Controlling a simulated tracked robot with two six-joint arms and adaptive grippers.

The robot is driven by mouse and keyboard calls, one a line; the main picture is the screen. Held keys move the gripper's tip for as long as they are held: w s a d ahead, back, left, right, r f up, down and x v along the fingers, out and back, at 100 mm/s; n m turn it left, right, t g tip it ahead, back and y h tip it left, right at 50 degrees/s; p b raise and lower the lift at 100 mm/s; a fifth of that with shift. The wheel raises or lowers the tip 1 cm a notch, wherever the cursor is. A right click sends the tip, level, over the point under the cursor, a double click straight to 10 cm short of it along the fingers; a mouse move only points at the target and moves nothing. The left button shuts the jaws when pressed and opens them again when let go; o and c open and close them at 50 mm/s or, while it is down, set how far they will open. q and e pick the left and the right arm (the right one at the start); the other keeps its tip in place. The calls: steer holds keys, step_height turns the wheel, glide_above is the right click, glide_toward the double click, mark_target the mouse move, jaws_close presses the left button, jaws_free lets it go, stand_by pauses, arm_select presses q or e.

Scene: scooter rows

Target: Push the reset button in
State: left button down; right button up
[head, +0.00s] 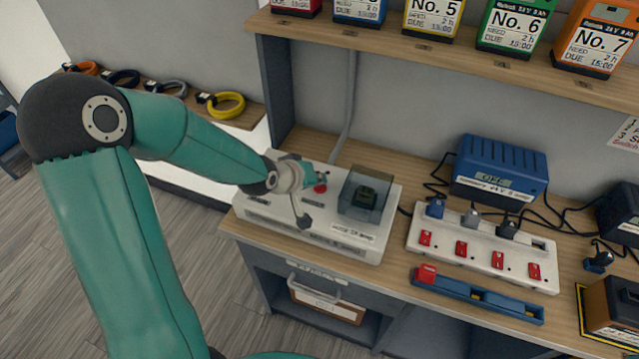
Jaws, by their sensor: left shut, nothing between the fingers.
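The white control box (270,209) stands on the left end of the bench. A round red button (320,188) sits on its top, and a dark green block (365,196) shows under a smoky clear cover (372,181) to the right. The small labels are too blurred to tell which part is the reset button. My left gripper (322,178) is shut and empty, right by the red button in the picture; I cannot tell whether it touches. My left wrist hides part of the box top. My right gripper is not in view.
A white power strip (480,260) with red switches and a blue charger (500,172) stand to the right, with loose black cables. A blue rail (477,296) lies at the front edge. A shelf (430,48) with numbered battery packs overhangs the back.

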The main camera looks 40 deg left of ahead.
arm_select(q)
steer(key=shift+f, duration=0.2)
steer(key=shift+r, duration=0.1)
stand_by(0.4)
steer(key=shift+r+p, duration=0.65)
steer(key=shift+r, duration=0.4)
steer(key=shift+r, duration=0.1)
steer(key=shift+r+p, duration=1.9)
steer(key=shift+r, duration=0.55)
steer(key=shift+s+f, duration=0.1)
